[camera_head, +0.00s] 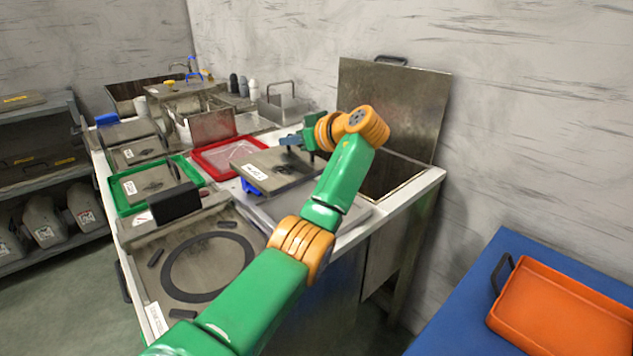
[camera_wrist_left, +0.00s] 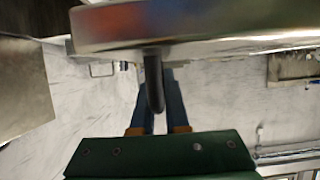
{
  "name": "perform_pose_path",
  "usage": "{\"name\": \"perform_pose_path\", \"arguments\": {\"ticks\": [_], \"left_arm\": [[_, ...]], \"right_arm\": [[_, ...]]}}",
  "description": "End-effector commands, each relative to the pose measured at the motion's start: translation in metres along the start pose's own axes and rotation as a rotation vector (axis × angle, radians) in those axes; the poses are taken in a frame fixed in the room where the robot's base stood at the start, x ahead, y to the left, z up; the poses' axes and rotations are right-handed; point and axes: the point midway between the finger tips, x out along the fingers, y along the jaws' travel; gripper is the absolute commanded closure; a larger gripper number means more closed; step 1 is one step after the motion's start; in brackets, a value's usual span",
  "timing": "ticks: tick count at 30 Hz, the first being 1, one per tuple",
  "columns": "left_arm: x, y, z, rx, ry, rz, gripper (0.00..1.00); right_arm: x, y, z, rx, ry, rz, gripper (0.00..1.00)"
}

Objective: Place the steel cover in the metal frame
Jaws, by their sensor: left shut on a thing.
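The steel cover (camera_head: 282,172) is a flat grey plate with a white label, held above the counter in the head view. My left gripper (camera_head: 298,141) is shut on its handle. In the left wrist view, the cover's edge (camera_wrist_left: 220,28) fills the top and its dark handle (camera_wrist_left: 153,80) sits between the fingers of my left gripper (camera_wrist_left: 158,112). A bare metal-rimmed panel (camera_head: 353,213) lies below and to the right of the cover, partly hidden by my arm. I cannot tell for sure whether it is the metal frame. My right gripper is not in view.
A red frame (camera_head: 203,161) and a green frame (camera_head: 113,193) lie left of the cover. A raised steel lid (camera_head: 400,105) stands at the back right. A round-ringed panel (camera_head: 158,262) is at the front. An orange tray (camera_head: 565,310) sits on a blue table (camera_head: 445,322).

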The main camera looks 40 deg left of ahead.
Motion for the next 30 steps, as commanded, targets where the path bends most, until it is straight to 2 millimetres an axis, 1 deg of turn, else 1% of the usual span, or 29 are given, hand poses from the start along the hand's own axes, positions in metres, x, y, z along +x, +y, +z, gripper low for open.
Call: {"name": "perform_pose_path", "arguments": {"ticks": [1,3,7,9,14,18,23,24,27,30], "left_arm": [[-0.008,0.008,0.006,0.006,0.001,0.002,1.00],[-0.009,0.015,0.027,0.006,0.001,0.000,1.00],[-0.014,0.027,0.053,0.005,0.002,0.000,1.00],[-0.015,0.031,0.062,0.003,0.001,0.000,1.00],[-0.017,0.037,0.077,0.002,0.001,-0.001,1.00],[-0.006,0.036,0.100,0.003,0.001,-0.002,1.00],[-0.005,0.037,0.103,-0.001,0.001,0.000,1.00],[-0.005,0.037,0.103,-0.001,-0.001,-0.001,0.82],[-0.005,0.037,0.103,-0.001,-0.001,-0.001,0.58],[-0.005,0.037,0.103,-0.001,0.000,-0.001,0.58]], "right_arm": [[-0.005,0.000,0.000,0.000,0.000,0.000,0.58],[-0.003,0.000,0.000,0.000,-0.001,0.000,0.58],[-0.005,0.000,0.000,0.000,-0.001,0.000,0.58],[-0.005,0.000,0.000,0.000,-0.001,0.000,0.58],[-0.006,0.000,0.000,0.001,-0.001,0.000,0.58],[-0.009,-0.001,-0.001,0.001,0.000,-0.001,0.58],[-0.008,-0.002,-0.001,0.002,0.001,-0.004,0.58],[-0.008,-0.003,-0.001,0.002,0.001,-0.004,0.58],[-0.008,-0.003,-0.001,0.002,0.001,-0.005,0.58],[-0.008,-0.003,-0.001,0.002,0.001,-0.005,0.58]]}}
